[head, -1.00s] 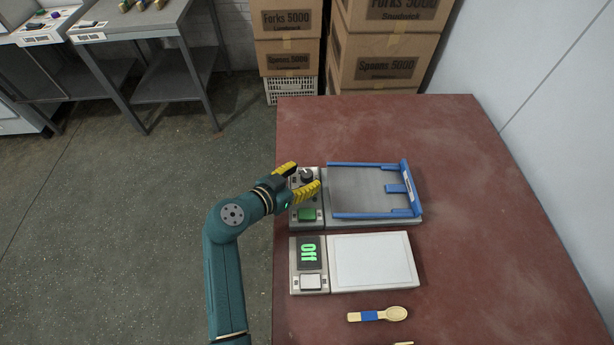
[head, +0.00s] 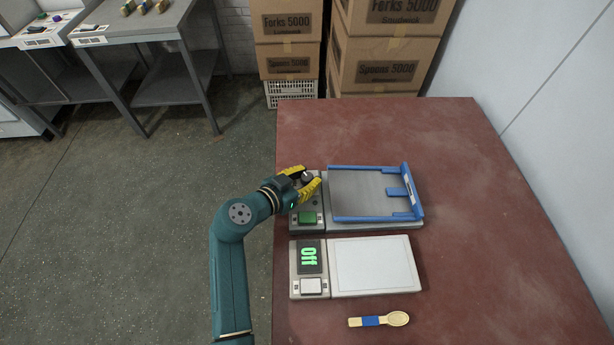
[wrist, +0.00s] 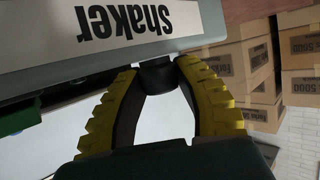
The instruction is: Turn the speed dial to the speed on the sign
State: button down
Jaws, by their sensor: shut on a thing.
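The speed dial (head: 307,177) is a dark knob on the control panel of the shaker, near the panel's far end. My gripper (head: 309,181) has its yellow fingers around the knob and is shut on it. In the wrist view the dark knob (wrist: 157,74) sits between the two fingertips (wrist: 158,70). The dial's marks and pointer are hidden, so I cannot tell its setting. The shaker (head: 362,192) has a grey plate with a blue frame, and its label (wrist: 120,30) reads "shaker" upside down in the wrist view. No speed sign is readable in these frames.
A green button (head: 308,217) is on the same panel, close to my gripper. A wooden spoon (head: 379,320) with a blue band lies nearer. Cardboard boxes (head: 375,70) stand behind the red table (head: 460,150).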

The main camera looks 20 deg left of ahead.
jog(key=n+y+p, duration=0.1)
jog(key=y+p, duration=0.1)
jog(key=n+y+p, duration=0.2)
jog(key=shift+d+r, duration=0.15)
jog(key=shift+r, duration=0.05)
jog(key=shift+f+n+y, duration=0.3)
jog(key=shift+n+y, duration=0.3)
jog(key=shift+n, duration=0.1)
jog(key=c, duration=0.7)
grip_release()
jog(key=shift+s+r, duration=0.1)
jog(key=v, duration=1.1)
jog(key=shift+s, duration=0.45)
